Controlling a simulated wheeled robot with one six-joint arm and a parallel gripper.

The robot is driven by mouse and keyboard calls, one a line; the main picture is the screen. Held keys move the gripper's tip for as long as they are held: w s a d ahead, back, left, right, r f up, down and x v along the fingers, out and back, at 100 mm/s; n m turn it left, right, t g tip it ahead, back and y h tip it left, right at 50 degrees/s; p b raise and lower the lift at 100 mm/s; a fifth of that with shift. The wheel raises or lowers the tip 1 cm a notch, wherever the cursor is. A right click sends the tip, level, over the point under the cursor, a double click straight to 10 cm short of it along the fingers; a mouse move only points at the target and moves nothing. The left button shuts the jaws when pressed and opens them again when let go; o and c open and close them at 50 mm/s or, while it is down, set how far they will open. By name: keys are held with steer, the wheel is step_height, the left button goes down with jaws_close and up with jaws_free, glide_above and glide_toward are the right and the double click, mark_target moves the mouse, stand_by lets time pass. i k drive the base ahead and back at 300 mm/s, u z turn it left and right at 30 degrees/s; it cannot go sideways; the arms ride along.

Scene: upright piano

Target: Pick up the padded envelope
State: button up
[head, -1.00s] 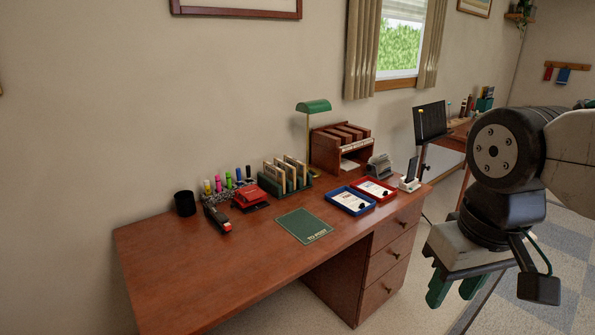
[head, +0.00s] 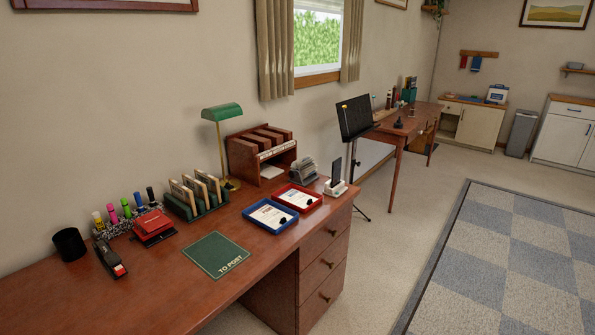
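I cannot make out a padded envelope in the head view. A dark green mat (head: 215,254) marked "TO POST" lies bare on the brown desk (head: 160,288). A green letter rack (head: 196,203) holds several upright cream and brown pieces, too small to identify. A blue tray (head: 270,228) and a red tray (head: 298,208) hold white papers with a small dark item on each. My gripper is not in view.
A black cup (head: 69,244), a stapler (head: 111,258), several markers (head: 125,207) and a red item (head: 153,225) stand at the desk's left. A wooden sorter (head: 262,156), green lamp (head: 221,111) and music stand (head: 355,118) are behind.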

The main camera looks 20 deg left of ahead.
mark_target(211, 182)
steer(key=z, duration=0.3)
steer(key=i, duration=6.95)
steer(key=u, duration=4.6)
steer(key=i, duration=0.95)
